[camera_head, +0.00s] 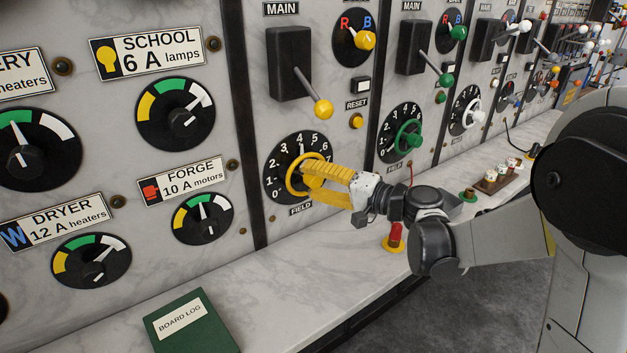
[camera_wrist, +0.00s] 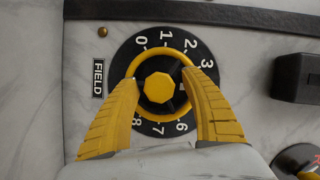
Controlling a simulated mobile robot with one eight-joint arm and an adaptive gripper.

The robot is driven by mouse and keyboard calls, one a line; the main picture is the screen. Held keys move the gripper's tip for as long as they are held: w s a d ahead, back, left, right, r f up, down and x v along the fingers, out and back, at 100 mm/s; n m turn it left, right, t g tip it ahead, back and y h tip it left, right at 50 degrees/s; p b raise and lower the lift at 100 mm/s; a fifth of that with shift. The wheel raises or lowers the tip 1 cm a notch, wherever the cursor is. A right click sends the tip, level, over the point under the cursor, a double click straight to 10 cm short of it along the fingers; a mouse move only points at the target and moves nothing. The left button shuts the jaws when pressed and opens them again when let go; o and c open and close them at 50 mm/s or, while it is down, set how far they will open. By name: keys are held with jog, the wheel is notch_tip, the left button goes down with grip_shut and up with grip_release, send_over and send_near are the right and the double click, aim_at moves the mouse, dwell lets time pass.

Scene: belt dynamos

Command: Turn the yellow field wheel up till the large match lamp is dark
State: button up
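The yellow field wheel (camera_head: 291,174) is a ring with a hub on a black dial numbered from 0, above a FIELD label. It also shows in the wrist view (camera_wrist: 160,50), with its yellow hub (camera_wrist: 158,87). A white mark on the wheel points toward about 4, where the number is hidden by a finger in the wrist view. My gripper (camera_head: 318,176) is at the wheel. In the wrist view its two yellow fingers (camera_wrist: 159,78) are parted, one on each side of the hub, overlapping the ring. I cannot tell whether they press on it. I cannot pick out the large match lamp.
Above the wheel are a MAIN lever with a yellow knob (camera_head: 323,109) and a yellow R/B selector (camera_head: 365,40). A green wheel (camera_head: 409,136) is on the panel to the right. On the bench are a red piece on a yellow base (camera_head: 395,236) and a green log book (camera_head: 190,325).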

jog(key=v, duration=1.2)
dwell(2.3)
jog(key=s+a+r+n+t+h+p, duration=0.25)
jog(key=a+n+h+p, duration=0.45)
jog(key=n, duration=0.6)
jog(key=shift+h, duration=0.3)
jog(key=b+x, duration=0.1)
jog(key=x, duration=0.2)
jog(key=d+b+x, duration=0.1)
jog(key=x, duration=0.2)
jog(key=w+b+x, duration=0.1)
jog(key=x, duration=0.3)
jog(key=shift+d+r+b, duration=0.1)
jog(key=shift+d+b, duration=0.15)
jog(key=shift+b, duration=0.1)
